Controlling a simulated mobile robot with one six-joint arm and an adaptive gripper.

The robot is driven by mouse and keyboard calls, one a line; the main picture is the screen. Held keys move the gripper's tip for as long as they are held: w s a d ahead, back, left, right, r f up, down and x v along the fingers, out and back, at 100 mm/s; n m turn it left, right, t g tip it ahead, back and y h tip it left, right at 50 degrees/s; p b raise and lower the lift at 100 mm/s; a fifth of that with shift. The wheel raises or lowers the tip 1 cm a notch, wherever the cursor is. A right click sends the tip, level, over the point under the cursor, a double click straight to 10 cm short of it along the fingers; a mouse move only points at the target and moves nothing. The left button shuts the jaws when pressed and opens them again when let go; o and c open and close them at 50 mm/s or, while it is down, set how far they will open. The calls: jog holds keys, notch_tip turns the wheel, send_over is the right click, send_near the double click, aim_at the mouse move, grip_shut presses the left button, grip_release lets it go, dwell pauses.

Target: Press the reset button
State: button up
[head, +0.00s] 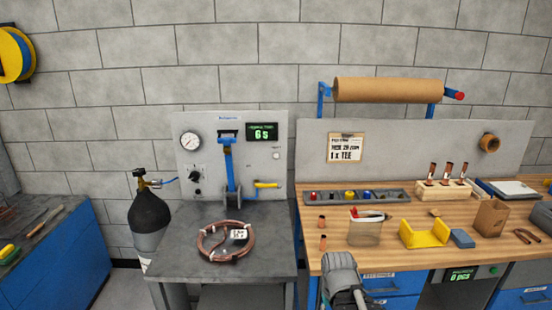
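A grey panel (205,135) stands against the wall at the left centre in the head view. A small pale round button (276,156) sits on its right side, below a green display (262,132) that reads about "6 s". Its label is too small to read, so I cannot tell whether it is the reset button. A small green round spot (494,269) sits beside another green display (461,276) under the wooden bench. My gripper (341,264) is at the bottom centre, in front of the wooden bench's edge, well apart from the panel. Its fingers cannot be made out.
A grey table (185,225) before the panel carries a copper coil (203,246) with a white tag. A dark gas cylinder (149,212) stands at its left. The wooden bench (400,252) holds a yellow cradle (424,234), a bin (365,234) and copper pieces. A blue lever (228,158) fronts the panel.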

grip_shut()
dwell(1.1)
